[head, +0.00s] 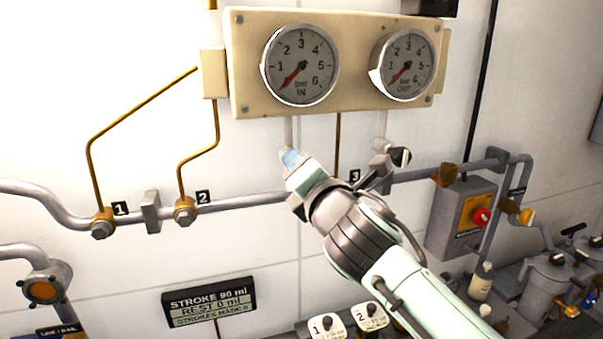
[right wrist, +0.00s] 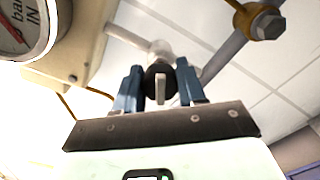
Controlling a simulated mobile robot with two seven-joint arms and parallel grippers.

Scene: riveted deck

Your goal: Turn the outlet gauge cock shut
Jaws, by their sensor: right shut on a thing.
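The outlet gauge cock (head: 400,157) has a black handle and a grey body under the OUT gauge (head: 404,66) in the head view. No gripper touches it. My right gripper (head: 292,160) is to its left, under the IN gauge (head: 300,65). In the right wrist view its blue fingers (right wrist: 157,85) are shut on another cock, the inlet gauge cock (right wrist: 160,82), with a black hub and a pale lever. The IN gauge also shows there (right wrist: 25,30). Both red needles point to the lower left. My left gripper is not in view.
A grey pipe (head: 245,201) runs along the wall with brass fittings (head: 185,212). A grey box with a red knob (head: 480,216) is at the right. A stroke display (head: 209,302) and numbered switches (head: 371,317) are below. The wall between pipe and display is clear.

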